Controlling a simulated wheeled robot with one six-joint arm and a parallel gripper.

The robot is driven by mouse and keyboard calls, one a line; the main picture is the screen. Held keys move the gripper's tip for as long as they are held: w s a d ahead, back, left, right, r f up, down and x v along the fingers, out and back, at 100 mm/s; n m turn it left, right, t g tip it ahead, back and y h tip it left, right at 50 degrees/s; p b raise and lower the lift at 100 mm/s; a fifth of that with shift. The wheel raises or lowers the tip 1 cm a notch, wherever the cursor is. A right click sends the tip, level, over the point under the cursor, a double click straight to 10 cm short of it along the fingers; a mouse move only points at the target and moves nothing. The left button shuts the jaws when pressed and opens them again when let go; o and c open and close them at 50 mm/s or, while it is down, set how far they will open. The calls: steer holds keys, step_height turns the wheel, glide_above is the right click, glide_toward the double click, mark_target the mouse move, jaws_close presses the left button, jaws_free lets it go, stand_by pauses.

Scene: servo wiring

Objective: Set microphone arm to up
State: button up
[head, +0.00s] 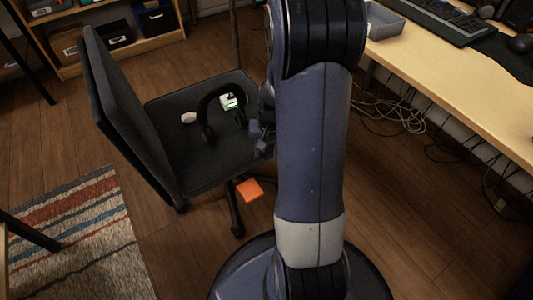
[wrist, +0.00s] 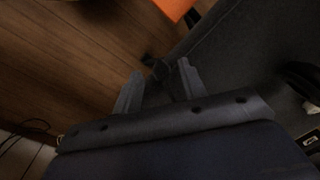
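A black headset (head: 208,108) rests on the seat of the dark office chair (head: 165,150). Its curved band and ear pads show, but I cannot make out its microphone arm or how it is set. My gripper (head: 260,138) is just right of the headset, over the seat's right side, partly hidden by my arm. In the wrist view my gripper (wrist: 160,82) has its two fingers apart with nothing between them. A dark rounded thing (wrist: 302,78), perhaps part of the headset, shows at the right edge there, clear of the fingers.
A white and green box (head: 231,101) and a small white object (head: 188,117) are on the seat near the headset. An orange square (head: 250,190) is below the seat's front right. A desk (head: 450,85) with a keyboard (head: 435,20) stands right, cables beneath.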

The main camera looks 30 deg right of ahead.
steer(key=shift+f, duration=0.3)
steer(key=shift+c, duration=0.6)
jaws_close()
